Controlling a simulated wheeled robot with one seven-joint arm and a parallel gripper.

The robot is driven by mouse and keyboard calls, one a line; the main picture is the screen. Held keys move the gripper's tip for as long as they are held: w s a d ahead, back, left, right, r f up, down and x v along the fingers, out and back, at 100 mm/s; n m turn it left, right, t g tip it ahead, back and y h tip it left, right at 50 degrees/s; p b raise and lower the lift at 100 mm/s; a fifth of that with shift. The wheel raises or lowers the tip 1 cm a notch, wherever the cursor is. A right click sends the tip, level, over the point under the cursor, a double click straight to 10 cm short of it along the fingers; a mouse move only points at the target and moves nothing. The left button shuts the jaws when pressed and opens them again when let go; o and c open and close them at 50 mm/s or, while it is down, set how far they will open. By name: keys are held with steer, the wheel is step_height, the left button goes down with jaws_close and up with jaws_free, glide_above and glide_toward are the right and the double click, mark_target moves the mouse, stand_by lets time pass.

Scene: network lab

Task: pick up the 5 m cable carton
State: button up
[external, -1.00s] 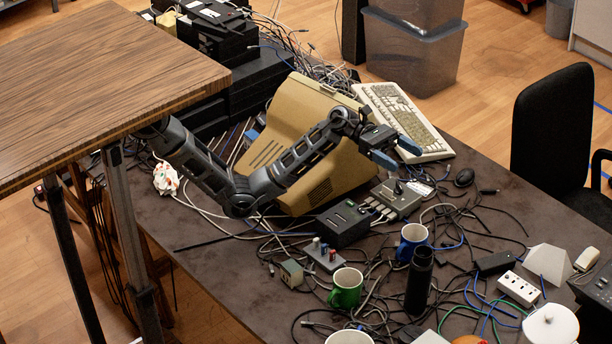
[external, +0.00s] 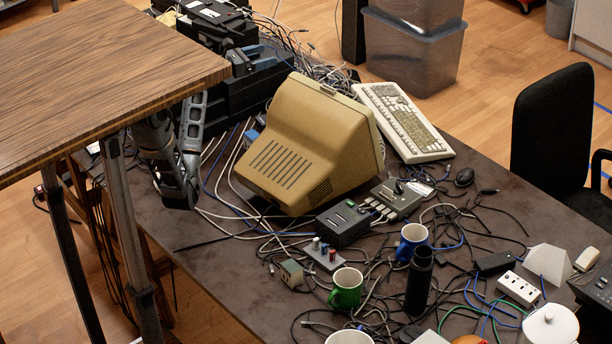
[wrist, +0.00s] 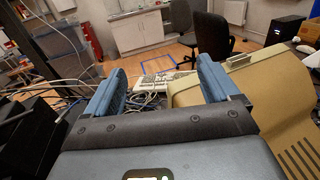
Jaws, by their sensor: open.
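A small carton (external: 291,272) with a beige top and a greenish face stands near the front edge of the desk in the external view. A yellowish box (external: 167,20) sits on dark equipment at the back left. I cannot read a label on either, so I cannot tell which is the 5 m cable carton. My gripper (external: 265,58) is over the black boxes behind the monitor, far from the small carton. In the wrist view my gripper (wrist: 160,75) has its blue fingers apart with nothing held between them. No carton is recognisable there.
The beige monitor (external: 290,150) stands close to my arm, with the keyboard (external: 405,122) beyond it. The wooden tabletop (external: 100,80) overhangs my arm. Tangled cables, a green mug (external: 345,288), a blue mug (external: 411,240) and a black bottle (external: 419,280) crowd the desk.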

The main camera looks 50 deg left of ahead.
mark_target(253, 142)
steer(key=s+a+n+y, duration=0.2)
steer(key=s+a+y, duration=0.15)
steer(key=a, duration=0.25)
steer(key=shift+t+h, duration=0.3)
steer(key=shift+h, duration=0.05)
steer(key=f, duration=1.6)
steer(key=f+b, duration=0.1)
steer(key=f, duration=1.6)
steer(key=shift+s+a, duration=0.1)
steer(key=shift+s, duration=0.1)
steer(key=shift+w+d, duration=0.15)
steer(key=shift+w, duration=1.1)
steer(key=shift+w+d, duration=0.15)
steer(key=shift+w, duration=1.1)
steer(key=c, duration=1.1)
steer(key=shift+c, duration=0.2)
